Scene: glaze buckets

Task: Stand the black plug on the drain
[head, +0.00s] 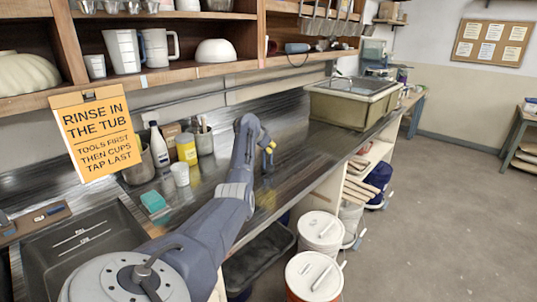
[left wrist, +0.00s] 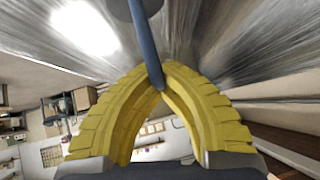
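My left gripper (head: 268,160) hangs over the steel counter in the head view, well away from the sink. In the left wrist view my left gripper (left wrist: 158,82) has its yellow fingers closed together at the tips on a thin dark blue-grey stem. The stem belongs to what looks like the black plug (left wrist: 149,45), with a dark round end partly cut off at the top edge. The dark sink (head: 50,262) is at the lower left of the head view. My arm covers part of it, and I see no drain. My right gripper is not in view.
A deep tub (head: 350,104) stands at the counter's far end. A white bottle (head: 158,146), a yellow container (head: 186,149), a white cup (head: 180,175) and a teal sponge (head: 153,202) stand between sink and gripper. A hanging orange sign (head: 97,130) is above. Lidded buckets (head: 319,231) are below.

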